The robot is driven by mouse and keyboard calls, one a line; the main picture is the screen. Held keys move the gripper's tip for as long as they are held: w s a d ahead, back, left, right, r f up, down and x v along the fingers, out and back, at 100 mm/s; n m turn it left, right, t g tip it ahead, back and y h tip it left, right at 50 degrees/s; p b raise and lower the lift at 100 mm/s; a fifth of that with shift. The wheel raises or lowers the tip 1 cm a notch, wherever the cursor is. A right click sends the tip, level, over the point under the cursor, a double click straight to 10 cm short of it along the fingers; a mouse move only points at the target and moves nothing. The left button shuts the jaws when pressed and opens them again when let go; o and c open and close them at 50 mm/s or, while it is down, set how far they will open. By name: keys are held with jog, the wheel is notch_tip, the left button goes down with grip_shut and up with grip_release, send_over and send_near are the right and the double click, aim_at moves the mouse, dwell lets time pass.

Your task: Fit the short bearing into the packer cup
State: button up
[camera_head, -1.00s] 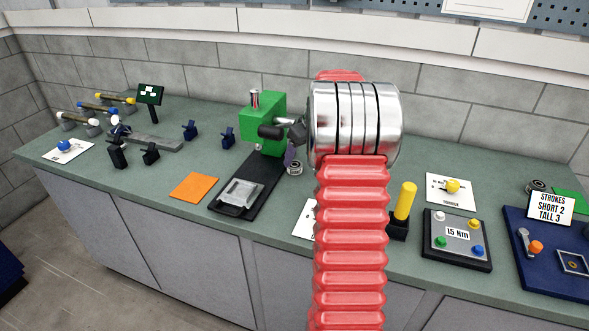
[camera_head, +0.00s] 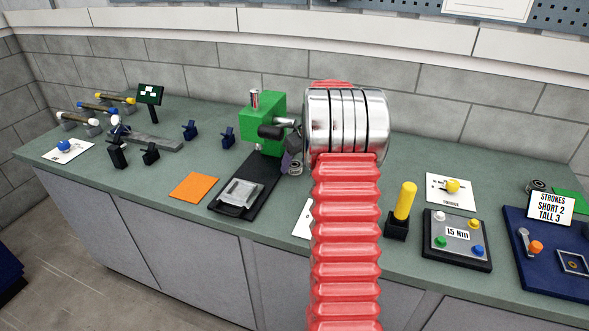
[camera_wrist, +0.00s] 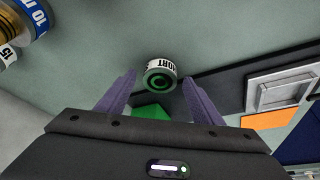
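The short bearing (camera_wrist: 159,73), a small metal ring with a white band reading "SHORT", lies just ahead of my fingertips in the wrist view. It also shows in the head view (camera_head: 296,168), on the green bench beside my arm and partly hidden. My gripper (camera_wrist: 160,79) is open, its two purple fingers apart on either side of the bearing's near end. I cannot tell whether they touch it. I cannot clearly identify the packer cup.
A green press (camera_head: 262,118) stands left of my arm on a black base with a metal tray. An orange sheet (camera_head: 194,186) lies left.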

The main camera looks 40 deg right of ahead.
jog(key=c, duration=1.3)
jog(key=shift+r, duration=0.15)
